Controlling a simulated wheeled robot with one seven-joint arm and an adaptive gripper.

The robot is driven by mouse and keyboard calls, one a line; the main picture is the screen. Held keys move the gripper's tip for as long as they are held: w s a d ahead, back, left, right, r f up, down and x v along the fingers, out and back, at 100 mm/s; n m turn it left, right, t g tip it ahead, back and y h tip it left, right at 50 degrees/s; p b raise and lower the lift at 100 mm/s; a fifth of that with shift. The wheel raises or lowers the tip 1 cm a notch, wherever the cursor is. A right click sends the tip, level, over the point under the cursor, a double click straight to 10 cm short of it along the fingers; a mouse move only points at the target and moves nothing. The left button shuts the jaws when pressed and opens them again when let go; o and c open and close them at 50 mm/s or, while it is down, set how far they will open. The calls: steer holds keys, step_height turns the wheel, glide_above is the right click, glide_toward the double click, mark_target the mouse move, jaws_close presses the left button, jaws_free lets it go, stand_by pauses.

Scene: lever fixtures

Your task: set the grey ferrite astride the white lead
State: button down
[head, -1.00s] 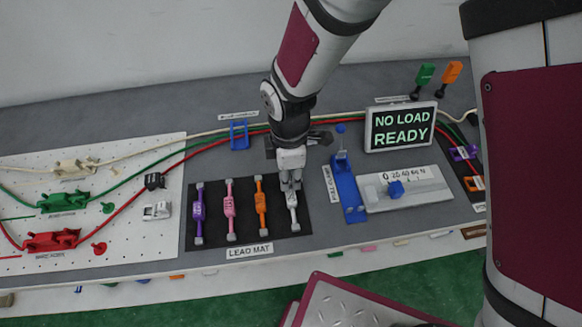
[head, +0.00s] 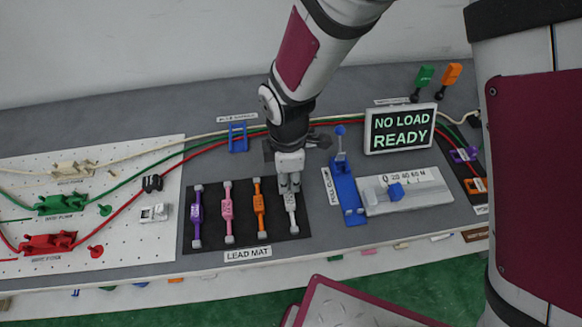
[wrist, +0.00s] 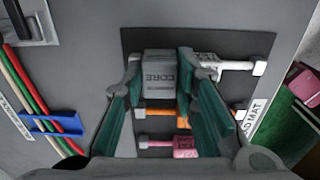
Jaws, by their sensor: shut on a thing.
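My gripper (head: 289,188) is shut on the grey ferrite (wrist: 158,74), a block marked CORE, held between the two green-lined fingers in the wrist view. The white lead (head: 292,218) lies at the right end of the dark lead mat (head: 272,236). In the wrist view the white lead (wrist: 228,65) runs out from behind the right finger. I cannot tell whether the ferrite touches or straddles the lead.
Orange (head: 260,208), pink (head: 228,212) and purple (head: 196,214) leads lie left of the white one. A blue pull clamp (head: 346,192) stands close on the right, below the NO LOAD READY display (head: 400,128). A blue cable holder (head: 238,137) is behind.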

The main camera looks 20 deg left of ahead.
steer(key=c, duration=1.3)
jaws_free()
steer(key=shift+s+d+f, duration=0.1)
steer(key=shift+d+f, duration=0.05)
steer(key=shift+f, duration=0.3)
steer(key=shift+s+d+f, duration=0.1)
steer(key=shift+d+f, duration=0.05)
steer(key=shift+f, duration=0.25)
steer(key=shift+c, duration=0.2)
steer(key=shift+o, duration=0.7)
steer(key=shift+w+a+f, duration=0.1)
steer(key=o, duration=0.8)
steer(key=shift+r, duration=0.2)
steer(key=shift+a, duration=0.1)
steer(key=shift+r+p, duration=1.9)
steer(key=shift+r, duration=1.7)
